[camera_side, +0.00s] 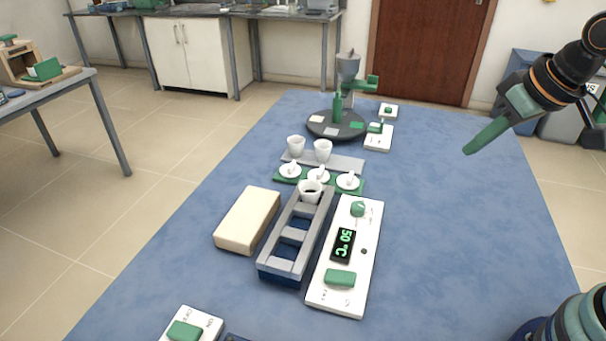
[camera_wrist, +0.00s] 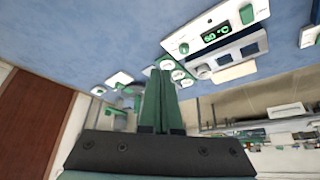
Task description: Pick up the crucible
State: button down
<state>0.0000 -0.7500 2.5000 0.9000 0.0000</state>
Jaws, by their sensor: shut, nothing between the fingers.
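Several white crucibles show in the side view. Two, a left crucible (camera_side: 296,146) and a right crucible (camera_side: 323,151), stand upright on a grey plate (camera_side: 350,164). A third crucible (camera_side: 310,192) sits at the far end of a grey slotted rack (camera_side: 268,264). White lids with knobs (camera_side: 348,182) rest on a green strip in front of the plate. My gripper (camera_side: 468,151) is raised at the right, well apart from all crucibles. Its green fingers (camera_wrist: 159,75) are together and empty in the wrist view, where small white items beyond them are partly hidden.
A white controller (camera_side: 322,296) reading 50 °C lies right of the rack. A cream block (camera_side: 247,220) lies left of it. A dark round turntable (camera_side: 352,130) with a green bottle stands behind. A white switch box (camera_side: 193,326) is at the front. The blue table's right side is clear.

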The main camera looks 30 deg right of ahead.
jog(key=shift+c, duration=0.6)
grip_release()
jog(key=w+a+r+n+g, duration=0.2)
jog(key=w+a+r+n, duration=0.1)
jog(key=w+n, duration=0.3)
jog(key=n+g, duration=0.4)
jog(key=n, duration=0.9)
send_over(311, 183)
jog(key=s+a, duration=0.1)
jog(key=s, duration=0.1)
notch_tip(311, 183, down, 16)
jog(key=shift+w+f, duration=0.15)
jog(key=shift+f, duration=2.75)
